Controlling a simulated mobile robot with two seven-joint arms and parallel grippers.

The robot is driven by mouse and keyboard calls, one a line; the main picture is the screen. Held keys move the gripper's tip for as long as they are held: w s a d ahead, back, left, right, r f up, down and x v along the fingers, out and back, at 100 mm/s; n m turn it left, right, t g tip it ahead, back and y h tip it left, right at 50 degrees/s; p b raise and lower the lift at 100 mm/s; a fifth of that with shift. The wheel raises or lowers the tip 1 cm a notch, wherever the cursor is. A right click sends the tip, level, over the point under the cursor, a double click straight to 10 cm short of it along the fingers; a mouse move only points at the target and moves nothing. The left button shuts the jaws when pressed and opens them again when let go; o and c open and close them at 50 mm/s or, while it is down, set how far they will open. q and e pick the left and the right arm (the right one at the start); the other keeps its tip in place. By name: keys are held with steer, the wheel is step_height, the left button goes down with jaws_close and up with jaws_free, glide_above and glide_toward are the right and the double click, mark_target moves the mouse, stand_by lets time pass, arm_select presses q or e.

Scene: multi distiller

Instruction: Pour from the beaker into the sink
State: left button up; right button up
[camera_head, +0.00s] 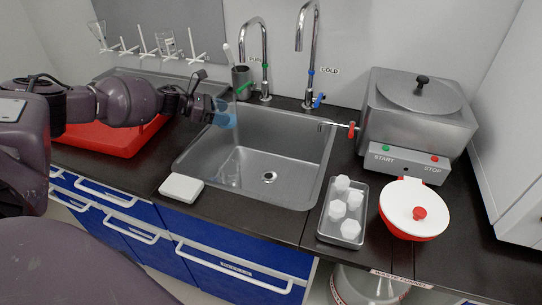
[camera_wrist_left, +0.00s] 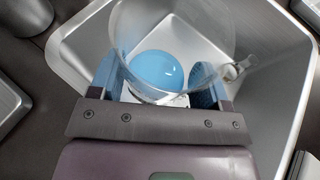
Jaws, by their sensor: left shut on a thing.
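A clear beaker (camera_head: 227,116) with blue liquid in it is over the back left part of the steel sink (camera_head: 285,172). My left gripper (camera_head: 214,111) is shut on the beaker and holds it above the basin. In the left wrist view the beaker (camera_wrist_left: 190,25) sits between the two blue fingers of my left gripper (camera_wrist_left: 155,82), with the blue liquid low inside it. The sink (camera_wrist_left: 275,60) shows around and below it. No stream of liquid can be seen, and the drain is in plain view. My right gripper is out of view.
Two taps (camera_head: 263,60) (camera_head: 305,60) stand behind the sink. A red tray (camera_head: 115,140) lies under my left arm. A white box (camera_head: 181,187) is at the front left. A steel distiller (camera_head: 415,115), a red pot with white lid (camera_head: 414,210) and a tray (camera_head: 328,232) of white pieces stand right.

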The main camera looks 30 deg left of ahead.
arm_select(q)
steer(key=shift+w+f, duration=0.2)
steer(key=shift+w, duration=0.15)
steer(key=shift+s, duration=0.1)
steer(key=shift+r, duration=0.1)
